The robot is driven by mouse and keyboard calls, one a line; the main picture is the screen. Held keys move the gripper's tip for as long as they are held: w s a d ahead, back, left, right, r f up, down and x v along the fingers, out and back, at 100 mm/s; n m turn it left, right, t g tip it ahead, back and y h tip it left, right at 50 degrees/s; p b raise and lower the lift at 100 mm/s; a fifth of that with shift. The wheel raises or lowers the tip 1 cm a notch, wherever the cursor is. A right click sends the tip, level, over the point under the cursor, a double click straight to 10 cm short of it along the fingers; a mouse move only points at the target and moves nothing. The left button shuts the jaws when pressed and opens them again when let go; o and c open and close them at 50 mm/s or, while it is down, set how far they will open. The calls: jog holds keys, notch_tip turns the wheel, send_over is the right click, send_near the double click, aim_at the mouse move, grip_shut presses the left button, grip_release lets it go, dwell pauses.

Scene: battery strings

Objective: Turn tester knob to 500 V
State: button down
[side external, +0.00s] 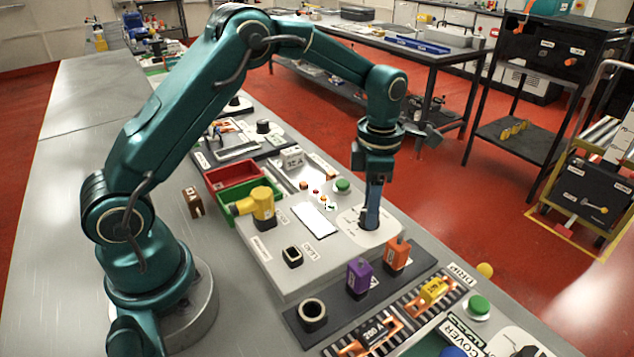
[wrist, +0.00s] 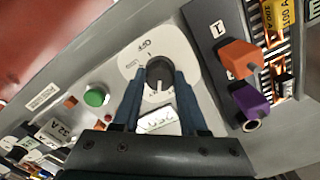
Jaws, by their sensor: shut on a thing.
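The tester (side external: 290,265) is a light grey box on the bench. Its knob (wrist: 159,74) is dark and round, with a white pointer line, on a white dial plate (wrist: 139,64) with small printed marks. My gripper (wrist: 158,82) points down with one finger on each side of the knob, shut on it. The pointer line faces the tester's display (wrist: 158,121), whose digits are too blurred to read surely.
A green button (wrist: 95,97) is beside the dial. Orange (side external: 397,254) and purple (side external: 359,275) plugs stand close by on a dark panel.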

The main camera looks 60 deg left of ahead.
jog(key=shift+s, duration=0.1)
jog(key=n, duration=0.5)
jog(key=shift+n, duration=0.4)
jog(key=c, duration=0.5)
grip_release()
jog(key=shift+r, duration=1.75)
